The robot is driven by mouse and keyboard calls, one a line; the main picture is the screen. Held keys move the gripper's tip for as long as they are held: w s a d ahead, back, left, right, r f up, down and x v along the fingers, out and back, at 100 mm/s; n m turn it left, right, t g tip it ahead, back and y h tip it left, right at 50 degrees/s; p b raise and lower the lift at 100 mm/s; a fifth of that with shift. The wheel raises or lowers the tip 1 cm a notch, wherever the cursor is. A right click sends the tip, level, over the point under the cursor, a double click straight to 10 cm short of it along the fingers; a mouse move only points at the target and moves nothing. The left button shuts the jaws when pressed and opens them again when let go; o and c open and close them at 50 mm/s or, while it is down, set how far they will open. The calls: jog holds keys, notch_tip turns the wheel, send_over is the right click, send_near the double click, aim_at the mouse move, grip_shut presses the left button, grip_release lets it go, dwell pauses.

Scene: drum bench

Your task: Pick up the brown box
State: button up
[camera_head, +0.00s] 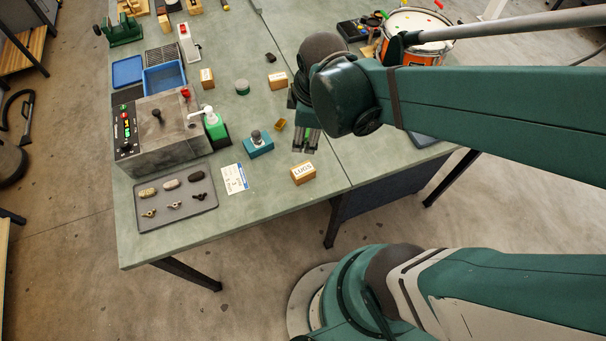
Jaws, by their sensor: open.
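My gripper (306,143) points down over the front part of the bench, with its two fingers apart and nothing visible between them. A brown box (303,174) with a white top label reading "LUGS" sits near the bench's front edge, just below the gripper in the picture. Two more small brown boxes with white labels stand farther back, one at the left (207,79) and one nearer my arm (277,81). The gripper appears apart from all three. A small yellow-brown block (280,125) lies just left of the gripper.
A teal block with a dark knob (258,145) and a printed card (234,179) lie left of the LUGS box. A grey tray (177,198) holds several small parts. A grey machine (165,135), a green-and-white bottle (214,125) and a drum (413,32) also stand here.

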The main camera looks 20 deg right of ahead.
aim_at(303, 169)
jog(key=f+n, duration=0.2)
jog(key=f+n+g+b, duration=0.1)
jog(key=f, duration=0.2)
jog(key=s+a+f+n+g+b, duration=0.1)
jog(key=f+n, duration=0.1)
jog(key=f, duration=0.1)
jog(key=shift+f+n, duration=0.15)
jog(key=shift+n, duration=0.15)
jog(key=shift+s+a+f+n+b, duration=0.1)
jog(key=shift+f+n+b, duration=0.1)
jog(key=shift+f+n, duration=0.2)
jog(key=shift+s+f+n+b, duration=0.15)
jog(key=shift+f+n, duration=0.15)
jog(key=shift+f, duration=0.15)
jog(key=shift+f, duration=0.15)
jog(key=shift+f+b, duration=0.35)
jog(key=shift+f, duration=0.8)
jog(key=shift+f, duration=0.1)
jog(key=shift+w+f+b, duration=0.15)
jog(key=shift+f+b, duration=0.6)
jog(key=shift+f, duration=1.75)
